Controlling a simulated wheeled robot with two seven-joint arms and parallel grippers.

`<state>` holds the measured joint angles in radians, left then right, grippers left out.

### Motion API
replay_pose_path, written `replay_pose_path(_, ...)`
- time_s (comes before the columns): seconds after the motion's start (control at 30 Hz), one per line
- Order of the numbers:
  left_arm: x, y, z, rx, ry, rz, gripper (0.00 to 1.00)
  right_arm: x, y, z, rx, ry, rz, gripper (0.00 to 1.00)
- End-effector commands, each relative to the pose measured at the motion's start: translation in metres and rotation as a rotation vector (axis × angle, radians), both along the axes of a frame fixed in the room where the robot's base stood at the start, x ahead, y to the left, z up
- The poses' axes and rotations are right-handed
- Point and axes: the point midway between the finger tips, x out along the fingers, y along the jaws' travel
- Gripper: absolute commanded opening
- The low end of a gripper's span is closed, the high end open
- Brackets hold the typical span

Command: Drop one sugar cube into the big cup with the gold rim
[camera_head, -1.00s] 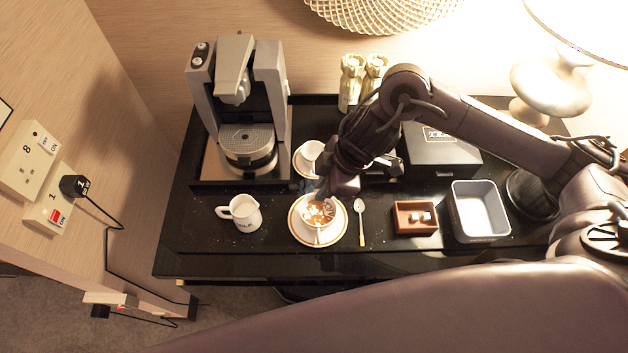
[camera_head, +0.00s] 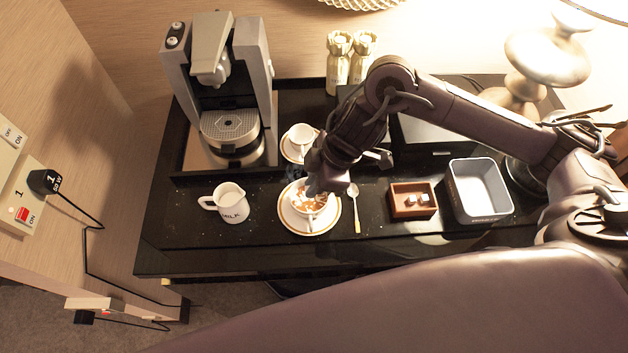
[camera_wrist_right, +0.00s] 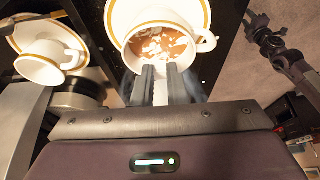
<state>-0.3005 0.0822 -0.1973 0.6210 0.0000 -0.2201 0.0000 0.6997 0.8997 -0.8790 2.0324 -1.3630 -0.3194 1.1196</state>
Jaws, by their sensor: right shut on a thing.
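The big cup with the gold rim (camera_head: 323,208) stands on its gold-edged saucer (camera_head: 301,230). It holds a brown drink with white foam, and it also shows in the right wrist view (camera_wrist_right: 119,15). My right gripper (camera_head: 313,190) is over the cup, pointing down, and hides part of its far side. In the wrist view its fingers (camera_wrist_right: 161,80) are shut on a small white sugar cube (camera_wrist_right: 161,92), mostly hidden between them. A brown box (camera_head: 411,211) holds white sugar cubes (camera_head: 418,198). A dark jointed part at the wrist view's right may be my left arm.
A white milk jug (camera_head: 231,206) stands left of the cup, a spoon (camera_head: 354,205) right of it. A smaller cup (camera_head: 301,135) on a saucer is behind. A coffee machine (camera_head: 225,90), a grey tin (camera_head: 480,190) and two bottles (camera_head: 338,65) also stand here.

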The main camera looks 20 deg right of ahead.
Motion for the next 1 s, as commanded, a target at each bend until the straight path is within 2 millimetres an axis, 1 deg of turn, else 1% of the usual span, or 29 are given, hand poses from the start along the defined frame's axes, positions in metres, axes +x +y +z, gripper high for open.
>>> replay_pose_path(0.03, 0.000, 0.000, 0.000, -0.001, 0.000, -0.001, 0.36, 0.000, 0.000, 0.000, 0.000, 0.000, 0.000, 0.15)
replay_pose_path(0.2, 0.000, -0.001, 0.000, -0.002, 0.000, -0.003, 0.36, 0.000, 0.000, 0.000, 0.000, 0.000, 0.000, 0.37)
replay_pose_path(0.47, 0.000, -0.004, 0.000, -0.005, 0.001, -0.003, 0.36, 0.000, 0.000, 0.000, 0.000, 0.000, 0.000, 0.38)
replay_pose_path(0.57, 0.000, -0.004, -0.001, -0.005, 0.001, -0.003, 0.36, 0.000, -0.002, 0.005, 0.001, -0.001, 0.000, 0.38)
replay_pose_path(0.7, 0.000, -0.004, -0.005, -0.005, 0.001, -0.003, 0.36, -0.002, -0.010, 0.024, -0.001, -0.004, 0.000, 0.38)
replay_pose_path(0.9, 0.000, -0.004, -0.003, -0.005, 0.001, -0.002, 0.36, -0.005, -0.023, 0.057, -0.003, -0.005, -0.001, 0.38)
replay_pose_path(1.0, 0.000, -0.004, -0.002, -0.004, 0.001, -0.002, 0.36, -0.007, -0.027, 0.067, -0.002, -0.004, 0.000, 0.38)
